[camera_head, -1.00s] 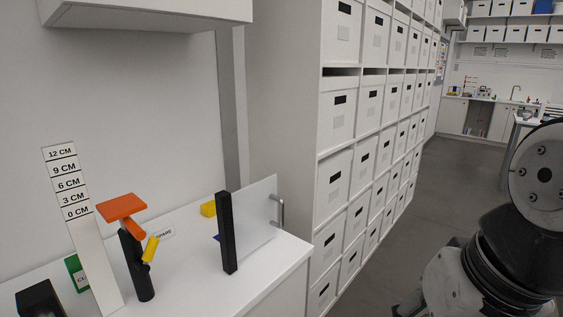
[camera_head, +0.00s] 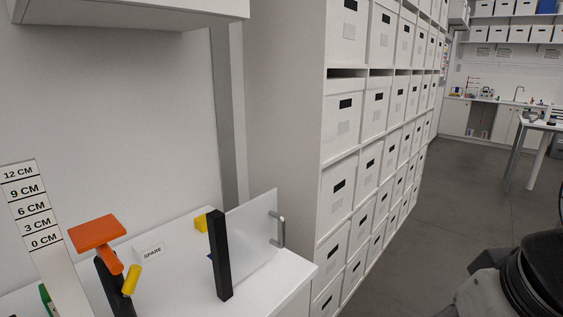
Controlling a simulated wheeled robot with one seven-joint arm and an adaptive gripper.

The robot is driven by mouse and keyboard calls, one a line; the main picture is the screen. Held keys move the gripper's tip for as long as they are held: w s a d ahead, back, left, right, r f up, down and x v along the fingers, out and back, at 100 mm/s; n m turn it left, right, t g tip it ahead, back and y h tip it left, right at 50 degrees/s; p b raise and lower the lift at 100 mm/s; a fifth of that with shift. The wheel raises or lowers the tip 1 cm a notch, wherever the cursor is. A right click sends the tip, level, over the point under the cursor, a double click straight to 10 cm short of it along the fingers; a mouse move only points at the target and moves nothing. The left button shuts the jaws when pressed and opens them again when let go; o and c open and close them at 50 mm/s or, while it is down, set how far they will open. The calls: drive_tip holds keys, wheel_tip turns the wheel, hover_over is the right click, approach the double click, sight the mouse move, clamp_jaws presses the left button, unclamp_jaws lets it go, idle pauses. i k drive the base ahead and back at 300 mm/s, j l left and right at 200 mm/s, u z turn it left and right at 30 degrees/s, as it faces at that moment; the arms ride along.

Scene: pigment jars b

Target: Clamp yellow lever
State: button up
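The yellow lever (camera_head: 131,281) is a short yellow cylinder sticking out at a tilt from the side of a black upright post (camera_head: 113,287). An orange flat-topped piece (camera_head: 97,232) sits on top of that post, with an orange part (camera_head: 110,259) below it. They stand on the white counter at the lower left. The post's lower end is cut off by the frame edge. My gripper is not in view; only dark parts of my arm show at the lower right.
A white height scale (camera_head: 38,222) stands left of the post. A yellow block (camera_head: 201,223) and a SPARE label (camera_head: 153,252) lie behind. Box shelves (camera_head: 341,180) flank the counter.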

sight(121, 297)
drive_tip(key=i+u, duration=0.4)
drive_tip(key=i+l+u, duration=0.2)
drive_tip(key=i+u, duration=0.2)
drive_tip(key=k, duration=0.05)
